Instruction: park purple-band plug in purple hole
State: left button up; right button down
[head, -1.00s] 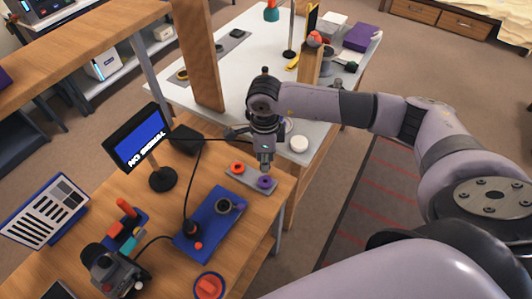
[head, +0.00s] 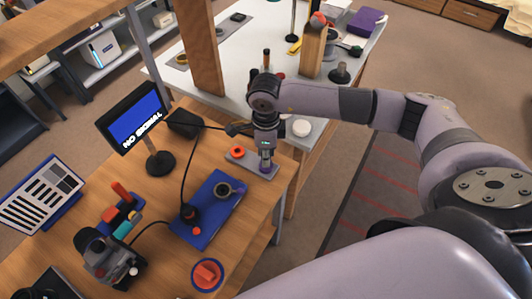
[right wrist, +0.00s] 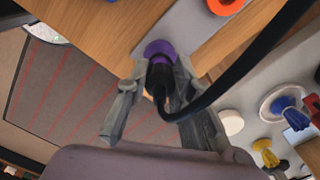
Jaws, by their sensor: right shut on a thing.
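My right gripper (head: 266,153) points down over the grey plate (head: 242,161) near the wooden table's corner. In the right wrist view its two fingers (right wrist: 157,78) close around the dark plug (right wrist: 160,64), which has purple on it and a black cable. The plug's end is at the purple hole's ring (right wrist: 154,46) and overlaps it in view; how deep it sits I cannot tell. In the head view the purple ring (head: 268,170) is partly hidden under the gripper. The orange hole (head: 237,152) on the same plate looks free. My left gripper is out of view.
A blue mat (head: 205,222) with a dark ring piece lies in front of the plate. Black cable runs past the gripper. A white table (head: 235,78) with a wooden post and small parts stands behind.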

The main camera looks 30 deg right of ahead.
jog(key=shift+b, duration=0.45)
dwell(1.0)
jog(key=shift+f, duration=0.1)
dwell(0.4)
jog(key=shift+f+b, duration=0.25)
jog(key=shift+b, duration=0.3)
jog(key=shift+f, duration=0.1)
dwell(0.3)
jog(key=shift+f+b, duration=0.2)
jog(key=shift+b, duration=0.25)
jog(key=shift+f, duration=0.15)
dwell(0.4)
jog(key=c, duration=1.3)
grip_release()
